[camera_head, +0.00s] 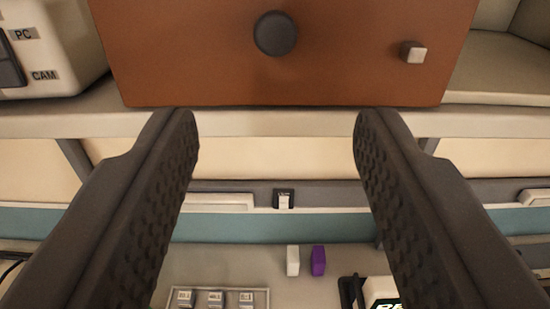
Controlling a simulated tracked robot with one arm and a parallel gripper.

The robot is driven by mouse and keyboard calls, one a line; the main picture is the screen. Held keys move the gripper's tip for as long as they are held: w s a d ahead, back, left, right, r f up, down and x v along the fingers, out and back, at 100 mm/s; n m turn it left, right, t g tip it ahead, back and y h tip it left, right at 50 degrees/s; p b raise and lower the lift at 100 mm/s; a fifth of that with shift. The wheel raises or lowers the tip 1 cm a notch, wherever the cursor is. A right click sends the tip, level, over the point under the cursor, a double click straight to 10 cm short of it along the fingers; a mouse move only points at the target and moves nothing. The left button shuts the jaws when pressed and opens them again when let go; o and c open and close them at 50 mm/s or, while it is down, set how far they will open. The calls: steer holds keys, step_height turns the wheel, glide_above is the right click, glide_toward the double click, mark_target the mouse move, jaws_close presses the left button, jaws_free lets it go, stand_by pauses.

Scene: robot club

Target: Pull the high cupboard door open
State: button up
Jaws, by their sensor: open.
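The cupboard door (190,60) is a brown-orange panel at the top of the view, and its upper part is cut off by the frame. A round dark knob (275,33) sits near the middle of the visible panel. A small block-like piece (413,52), dark with a pale face, sits at its right side. My gripper (275,130) is open and empty. Its two dark, textured fingers come up from the lower corners, and their tips lie below the knob in the picture, left and right of it. They do not touch the knob.
A white box marked PC and CAM (50,50) stands left of the door. A pale shelf edge (280,122) runs beneath it. Lower down are a teal strip (275,228), a white block (293,260), a purple block (318,260) and a tray (200,270) with small labelled pieces.

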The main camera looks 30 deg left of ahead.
steer(key=shift+v, duration=0.95)
steer(key=w+d+f+m+t+h+b, duration=0.1)
steer(key=w+d+f+m+h+b, duration=0.2)
steer(key=d, duration=0.6)
steer(key=w+d+f+m+h+b, duration=0.2)
steer(key=w+d+h+b, duration=0.15)
steer(key=d, duration=0.65)
steer(key=s+d+f+b, duration=0.1)
steer(key=d+f, duration=0.2)
steer(key=f, duration=0.3)
steer(key=s+d+f+g+h+b, duration=0.1)
steer(key=s+d+f, duration=0.1)
steer(key=f, duration=0.5)
steer(key=s+d+f+h+b, duration=0.1)
steer(key=d+f, duration=0.3)
steer(key=f, duration=0.3)
steer(key=shift+s+d+m, duration=0.35)
steer(key=shift+d+m, duration=0.05)
